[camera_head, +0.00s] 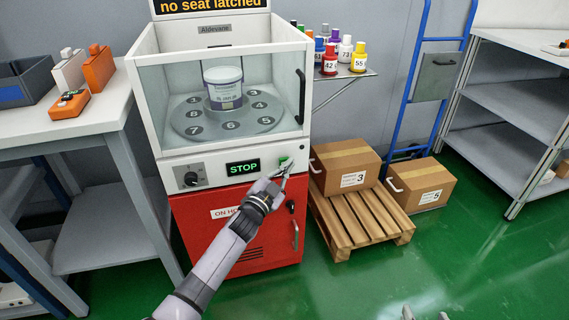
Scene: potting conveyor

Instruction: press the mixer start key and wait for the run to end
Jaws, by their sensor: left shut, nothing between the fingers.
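The mixer is a white and red cabinet (236,146) with a glass-walled chamber. The front panel has a black dial (191,179), a display (243,167) reading "STOP" in green and a green key (284,160). The sign (210,6) on top reads "no seat latched". My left gripper (284,170) is shut and empty, its tips at the green key; contact is unclear. Only small tips of my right gripper (424,314) show at the bottom edge.
A table (103,118) on the left holds a grey bin (24,84) and orange items. A shelf (345,74) right of the mixer carries coloured bottles. A pallet (338,224) with a carton, a second carton (420,184) and a blue hand truck (407,88) stand at right.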

